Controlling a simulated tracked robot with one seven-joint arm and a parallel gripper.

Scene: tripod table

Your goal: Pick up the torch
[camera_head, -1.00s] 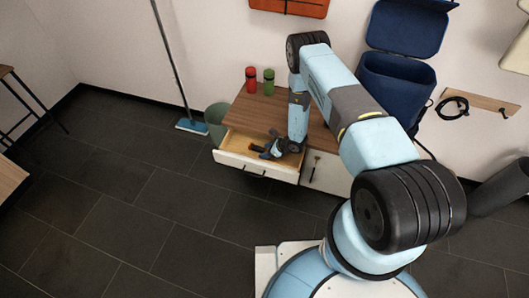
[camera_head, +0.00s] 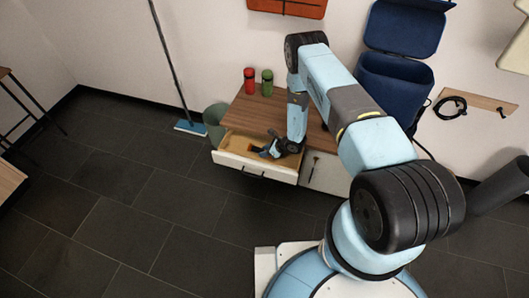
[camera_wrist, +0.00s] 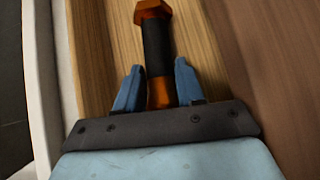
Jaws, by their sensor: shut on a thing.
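The torch (camera_wrist: 157,45) has an orange hexagonal head and a black grip, with an orange part nearer me, in the wrist view. It lies lengthwise over the wooden floor of the open drawer (camera_head: 253,167). My gripper (camera_wrist: 157,76) has one blue finger on each side of the torch and is shut on it, near the end of the black grip. The torch's near end is hidden by my gripper body. In the head view, my gripper (camera_head: 270,146) is low inside the drawer, and the torch shows small and dark at its left. I cannot tell whether the torch touches the drawer floor.
The drawer's white front wall (camera_wrist: 42,80) runs along the left in the wrist view. A wooden tabletop (camera_head: 245,107) is above the drawer, with a red bottle (camera_head: 250,81) and a green bottle (camera_head: 267,83). A bin (camera_head: 214,121) stands left of the cabinet.

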